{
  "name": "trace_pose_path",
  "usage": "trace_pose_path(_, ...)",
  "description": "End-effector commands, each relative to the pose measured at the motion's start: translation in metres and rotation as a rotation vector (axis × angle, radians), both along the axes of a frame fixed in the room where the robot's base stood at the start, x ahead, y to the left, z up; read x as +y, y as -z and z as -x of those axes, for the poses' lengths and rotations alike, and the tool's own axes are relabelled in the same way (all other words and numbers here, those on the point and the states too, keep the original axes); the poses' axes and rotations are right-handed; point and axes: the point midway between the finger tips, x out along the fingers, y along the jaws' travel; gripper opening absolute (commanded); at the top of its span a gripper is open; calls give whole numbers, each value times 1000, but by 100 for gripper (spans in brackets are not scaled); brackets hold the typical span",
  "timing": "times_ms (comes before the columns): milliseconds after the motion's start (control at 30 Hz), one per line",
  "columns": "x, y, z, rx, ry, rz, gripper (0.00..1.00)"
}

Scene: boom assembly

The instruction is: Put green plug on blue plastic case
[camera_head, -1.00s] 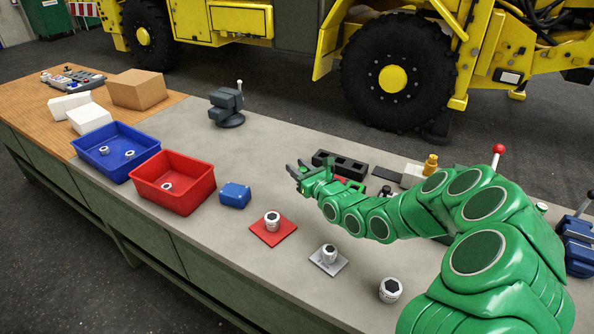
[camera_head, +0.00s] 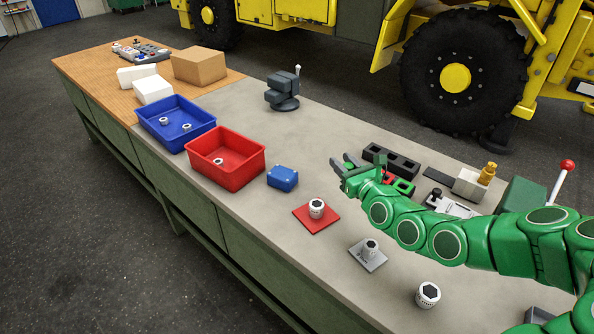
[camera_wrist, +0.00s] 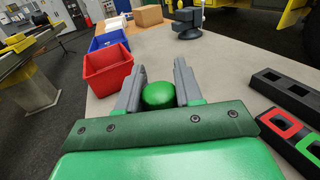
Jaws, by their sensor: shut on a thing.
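My gripper (camera_head: 346,164) is above the workbench near the black block. In the wrist view my gripper (camera_wrist: 158,88) is shut on the green plug (camera_wrist: 159,95), whose rounded green top shows between the two grey fingers. In the head view the plug is hard to tell apart from my green gripper. The blue plastic case (camera_head: 282,178) is a small closed box on the grey bench top, to the left of my gripper and right of the red bin. The case is not clearly visible in the wrist view.
A red bin (camera_head: 250,165) and a blue bin (camera_head: 208,122) hold metal fittings. A red plate (camera_head: 300,214) and a grey plate (camera_head: 376,263) each carry a fitting. A black block (camera_head: 402,167) with red and green frames lies beside my arm. A vise (camera_head: 281,92) stands behind.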

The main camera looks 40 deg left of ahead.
Motion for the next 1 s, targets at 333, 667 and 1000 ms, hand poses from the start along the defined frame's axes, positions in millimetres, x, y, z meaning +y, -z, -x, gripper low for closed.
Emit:
trace_pose_path(333,62,-19,36,-5,-90,-1,0)
trace_pose_path(667,112,-37,71,-2,-162,-1,0)
trace_pose_path(1000,134,-45,86,-1,-189,-3,0)
